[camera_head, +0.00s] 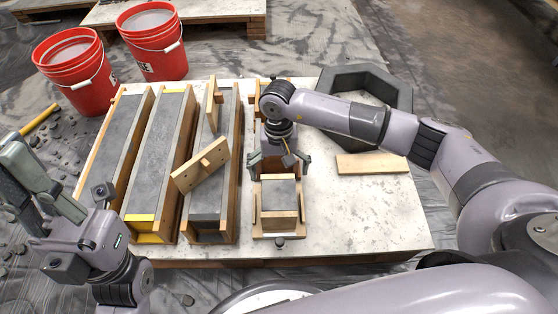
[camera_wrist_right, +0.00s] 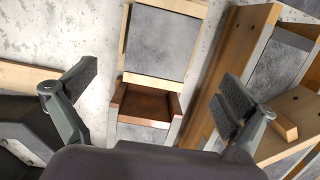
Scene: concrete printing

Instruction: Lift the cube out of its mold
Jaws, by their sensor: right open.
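A grey concrete cube (camera_head: 278,193) sits in a small light-wood mold (camera_head: 278,225), with wooden walls around it. In the right wrist view its grey top (camera_wrist_right: 162,42) shows between pale wooden strips. My right gripper (camera_head: 280,162) is open and empty, pointing down just behind that cube, above the row of small molds. In the right wrist view my right gripper's fingers (camera_wrist_right: 158,95) stand wide apart around a brown wooden section (camera_wrist_right: 150,103), with another grey surface (camera_wrist_right: 140,133) beyond it. My left gripper (camera_head: 36,182) is at the left, looks open and is empty.
Several long concrete-filled molds (camera_head: 160,155) stand left of the small mold, with a loose wooden piece (camera_head: 202,165) across one. A grey hexagonal ring (camera_head: 335,80) and a plank (camera_head: 372,163) lie right. Two red buckets (camera_head: 76,70) stand behind. The table's front right (camera_head: 365,215) is clear.

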